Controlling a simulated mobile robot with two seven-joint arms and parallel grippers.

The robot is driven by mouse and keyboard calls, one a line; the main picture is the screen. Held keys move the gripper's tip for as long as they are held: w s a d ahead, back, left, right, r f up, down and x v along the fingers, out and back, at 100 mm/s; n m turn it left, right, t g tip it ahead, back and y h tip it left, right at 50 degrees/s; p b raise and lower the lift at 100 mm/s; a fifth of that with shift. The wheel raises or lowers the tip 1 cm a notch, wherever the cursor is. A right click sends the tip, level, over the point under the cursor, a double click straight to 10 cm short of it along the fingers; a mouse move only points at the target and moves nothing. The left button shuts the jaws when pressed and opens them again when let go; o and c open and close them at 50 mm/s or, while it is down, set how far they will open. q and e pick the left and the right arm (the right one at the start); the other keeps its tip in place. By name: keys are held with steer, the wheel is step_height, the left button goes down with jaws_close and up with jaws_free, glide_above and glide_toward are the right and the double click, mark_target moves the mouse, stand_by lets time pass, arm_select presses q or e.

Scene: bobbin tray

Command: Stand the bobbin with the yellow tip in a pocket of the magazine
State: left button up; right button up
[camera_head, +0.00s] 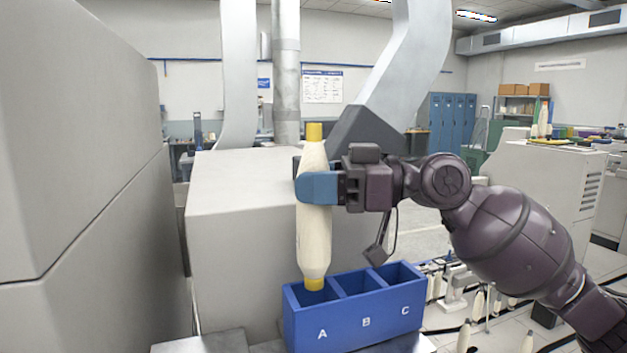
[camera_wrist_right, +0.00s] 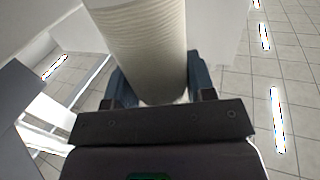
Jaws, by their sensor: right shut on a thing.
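The bobbin (camera_head: 314,243) is cream with a yellow tip at the top and a yellow end at the bottom. It stands upright in the head view. My right gripper (camera_head: 318,188) is shut on its upper middle. The bobbin also fills the upper middle of the right wrist view (camera_wrist_right: 140,45), between the blue fingers. The magazine (camera_head: 366,317) is a blue box with three pockets lettered A, B and C. The bobbin's lower end is at pocket A's opening; I cannot tell how far in it reaches. Pockets B and C look empty. My left gripper is not in view.
A large grey machine body (camera_head: 70,130) stands close on the left. A pale grey cabinet (camera_head: 240,240) is behind the magazine. Several bobbins (camera_head: 478,303) stand at the lower right, beyond the magazine. My right arm crosses from the right.

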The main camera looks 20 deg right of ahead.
mark_target(322, 226)
steer(key=shift+f+b, duration=1.8)
steer(key=shift+f, duration=1.3)
steer(key=o, duration=1)
steer(key=shift+o, duration=0.2)
steer(key=shift+s+d, duration=0.1)
steer(key=shift+d, duration=0.5)
steer(key=b+v, duration=0.1)
steer(key=v, duration=0.8)
steer(key=shift+s+d+b, duration=0.25)
steer(key=shift+b, duration=0.1)
steer(key=shift+r, duration=0.1)
